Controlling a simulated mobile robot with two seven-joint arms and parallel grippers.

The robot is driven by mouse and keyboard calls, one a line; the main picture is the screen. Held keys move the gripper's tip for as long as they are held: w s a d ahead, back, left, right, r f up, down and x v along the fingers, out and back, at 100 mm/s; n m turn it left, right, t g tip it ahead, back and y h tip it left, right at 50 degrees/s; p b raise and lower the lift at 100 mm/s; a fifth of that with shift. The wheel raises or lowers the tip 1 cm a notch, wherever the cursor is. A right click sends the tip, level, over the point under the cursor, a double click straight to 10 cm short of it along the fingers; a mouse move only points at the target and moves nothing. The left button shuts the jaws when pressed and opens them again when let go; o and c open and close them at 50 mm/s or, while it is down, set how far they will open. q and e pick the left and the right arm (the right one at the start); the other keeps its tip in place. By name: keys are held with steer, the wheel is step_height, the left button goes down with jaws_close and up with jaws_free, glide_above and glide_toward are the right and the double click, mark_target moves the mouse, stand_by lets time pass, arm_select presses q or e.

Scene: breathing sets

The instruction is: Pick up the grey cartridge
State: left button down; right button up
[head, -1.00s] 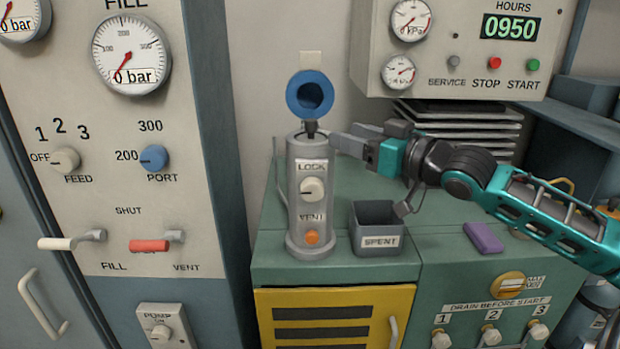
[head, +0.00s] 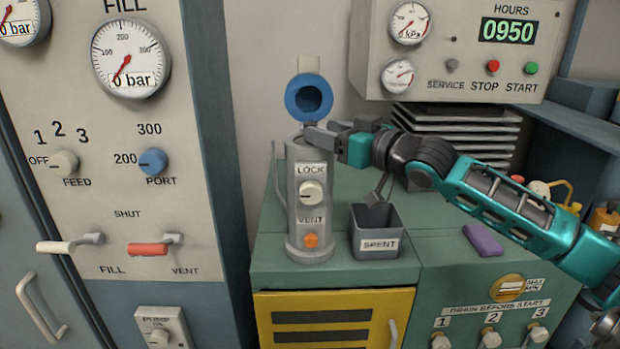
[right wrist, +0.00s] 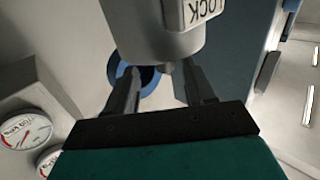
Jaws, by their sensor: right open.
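The upright grey housing (head: 310,222) with a LOCK knob and an orange VENT button stands on the green cabinet. Its round blue lid (head: 292,104) is swung up and open. I cannot make out a separate grey cartridge; the housing's mouth is partly covered by my right gripper (head: 314,134), which is open at the housing's top. In the right wrist view the two fingers (right wrist: 160,78) are apart, close to the housing's top end (right wrist: 155,30), with a small grey nub (right wrist: 167,68) between them and the blue lid (right wrist: 148,92) behind. My left gripper is out of view.
A grey SPENT bin (head: 372,246) stands just right of the housing. A purple block (head: 483,240) lies on the green cabinet top (head: 425,222) further right. A stack of dark plates (head: 460,125) is behind my arm. The tall gauge panel (head: 120,200) is at left.

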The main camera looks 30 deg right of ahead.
mark_target(310, 123)
steer(key=shift+w+a+r, duration=0.2)
steer(key=shift+w+a, duration=0.1)
steer(key=shift+w, duration=0.2)
steer(key=shift+w+a+r, duration=0.2)
steer(key=shift+w+a, duration=0.05)
steer(key=shift+w, duration=0.25)
steer(key=shift+x, duration=1.1)
steer(key=shift+f, duration=0.15)
steer(key=shift+c, duration=0.2)
jaws_close()
